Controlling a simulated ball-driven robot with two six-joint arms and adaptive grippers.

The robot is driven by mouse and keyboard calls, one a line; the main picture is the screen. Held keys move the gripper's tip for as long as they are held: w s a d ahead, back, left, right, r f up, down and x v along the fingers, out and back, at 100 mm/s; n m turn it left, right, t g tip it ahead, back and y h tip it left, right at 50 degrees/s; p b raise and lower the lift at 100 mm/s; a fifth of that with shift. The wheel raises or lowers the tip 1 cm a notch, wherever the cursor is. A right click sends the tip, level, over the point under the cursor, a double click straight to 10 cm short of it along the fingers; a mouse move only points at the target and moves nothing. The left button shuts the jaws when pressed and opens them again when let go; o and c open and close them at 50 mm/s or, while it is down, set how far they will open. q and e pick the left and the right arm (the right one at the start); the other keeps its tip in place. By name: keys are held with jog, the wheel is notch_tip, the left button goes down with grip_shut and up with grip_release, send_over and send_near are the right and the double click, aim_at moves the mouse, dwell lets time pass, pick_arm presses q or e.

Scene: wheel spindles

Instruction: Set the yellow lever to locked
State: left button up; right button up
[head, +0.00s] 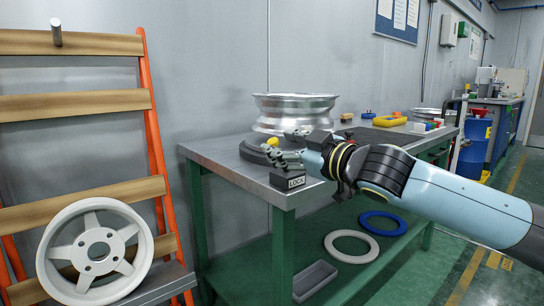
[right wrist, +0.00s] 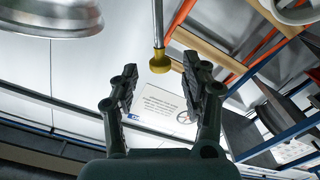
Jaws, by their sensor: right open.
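The yellow lever knob (head: 273,141) shows just above my right gripper (head: 284,157) in the head view, beside the dark base under the silver wheel. In the right wrist view the yellow knob (right wrist: 160,62) is at the end of a thin metal rod (right wrist: 158,22). It appears between the fingertips of my right gripper (right wrist: 160,76), with gaps on both sides and no visible contact. My right gripper is open and empty. A dark block marked LOCK (head: 290,182) is at the bench's near corner. My left gripper is not in view.
The silver wheel (head: 293,112) stands on the metal bench (head: 225,158) close behind my right gripper. A rack with a pale wheel (head: 92,222) stands left. Rings and a grey bin (head: 314,281) are on the lower shelf.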

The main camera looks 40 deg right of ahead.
aim_at(277, 144)
jog(key=w+b, duration=0.1)
jog(key=w, duration=0.2)
jog(key=shift+a+f+b, duration=0.1)
jog(key=shift+f+b, duration=0.05)
jog(key=shift+b, duration=0.15)
jog(key=shift+w, duration=0.25)
jog(key=shift+c, duration=0.3)
grip_shut()
